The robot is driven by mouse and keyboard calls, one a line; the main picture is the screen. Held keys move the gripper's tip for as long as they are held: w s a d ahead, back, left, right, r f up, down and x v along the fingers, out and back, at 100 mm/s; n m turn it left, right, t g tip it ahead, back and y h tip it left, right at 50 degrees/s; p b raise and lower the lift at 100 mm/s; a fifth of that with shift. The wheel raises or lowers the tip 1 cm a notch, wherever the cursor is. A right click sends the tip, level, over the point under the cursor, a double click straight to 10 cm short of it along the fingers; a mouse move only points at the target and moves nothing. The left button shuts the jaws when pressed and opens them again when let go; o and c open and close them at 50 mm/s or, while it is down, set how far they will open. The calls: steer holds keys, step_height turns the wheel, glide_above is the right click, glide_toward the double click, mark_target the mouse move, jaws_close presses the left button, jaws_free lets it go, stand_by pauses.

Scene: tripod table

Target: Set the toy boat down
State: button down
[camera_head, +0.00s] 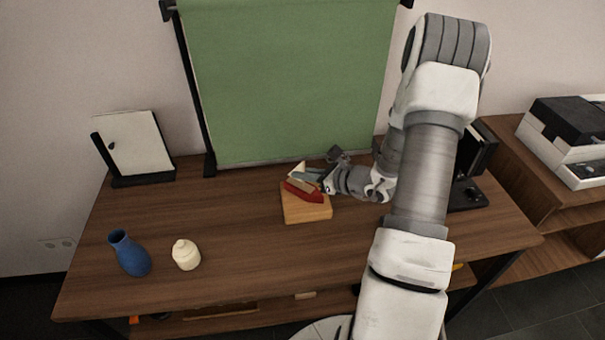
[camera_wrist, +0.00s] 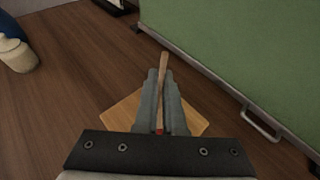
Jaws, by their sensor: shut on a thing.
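The toy boat (camera_head: 304,189) has a red hull and a pale part on top. It is at the wooden board (camera_head: 306,213), a light square block on the table (camera_head: 235,215). My gripper (camera_head: 308,176) reaches in from the right and is shut on the boat. In the wrist view the boat (camera_wrist: 163,68) shows as a thin brown strip with a bit of red between the fingers, above the board (camera_wrist: 122,110). I cannot tell whether the hull touches the board; the fingers hide much of the boat.
A blue vase (camera_head: 130,254) and a cream jar (camera_head: 186,255) stand at the table's front left. A framed panel (camera_head: 134,146) stands at the back left. A green screen (camera_head: 290,80) rises behind the board. The table's middle left is clear.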

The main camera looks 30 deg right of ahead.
steer(key=c, duration=1.5)
jaws_free()
steer(key=shift+f, duration=0.25)
steer(key=o, duration=0.5)
steer(key=shift+r, duration=0.2)
steer(key=shift+s+d+r, duration=0.1)
steer(key=shift+s+r, duration=0.05)
steer(key=p+v, duration=0.1)
steer(key=v, duration=1)
steer(key=shift+s, duration=0.25)
steer(key=shift+d, duration=0.15)
